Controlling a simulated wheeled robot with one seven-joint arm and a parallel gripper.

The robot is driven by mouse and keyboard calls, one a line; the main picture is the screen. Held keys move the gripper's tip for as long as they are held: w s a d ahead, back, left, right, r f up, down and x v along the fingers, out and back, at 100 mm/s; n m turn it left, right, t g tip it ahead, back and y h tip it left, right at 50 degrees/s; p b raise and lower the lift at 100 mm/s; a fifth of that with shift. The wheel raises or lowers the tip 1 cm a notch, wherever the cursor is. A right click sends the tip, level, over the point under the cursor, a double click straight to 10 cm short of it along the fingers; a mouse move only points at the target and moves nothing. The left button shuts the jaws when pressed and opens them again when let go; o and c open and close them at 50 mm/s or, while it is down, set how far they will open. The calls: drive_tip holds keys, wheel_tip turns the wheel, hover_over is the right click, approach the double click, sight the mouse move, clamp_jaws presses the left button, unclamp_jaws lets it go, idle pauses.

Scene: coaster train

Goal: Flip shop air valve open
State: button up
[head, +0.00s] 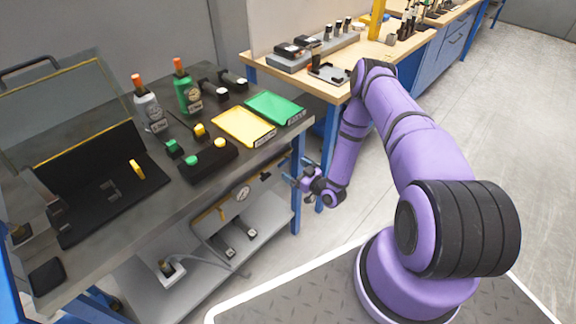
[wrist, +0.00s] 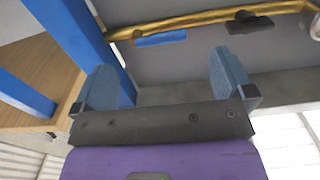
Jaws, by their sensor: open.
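A yellow pipe (head: 208,213) runs along under the front of the dark workbench, with a round gauge (head: 243,193) on it. In the wrist view the pipe (wrist: 212,17) crosses the top of the picture. A blue lever-like piece (wrist: 160,39) and a dark lever-like piece (wrist: 250,23) sit along it; I cannot tell which is the shop air valve's handle. My gripper (head: 303,181) is beside the bench's right front leg, near the pipe's right end. In the wrist view my gripper (wrist: 168,85) is open and empty, its fingers apart from the pipe and both pieces.
A blue bench leg (wrist: 82,40) stands close to the left finger. The workbench top (head: 75,255) holds bottles, yellow and green trays and a black case. A lower shelf (head: 190,285) holds small devices. A second wooden bench (head: 385,50) stands behind. Open floor lies to the right.

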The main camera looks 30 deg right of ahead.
drive_tip(key=shift+v, duration=2.65)
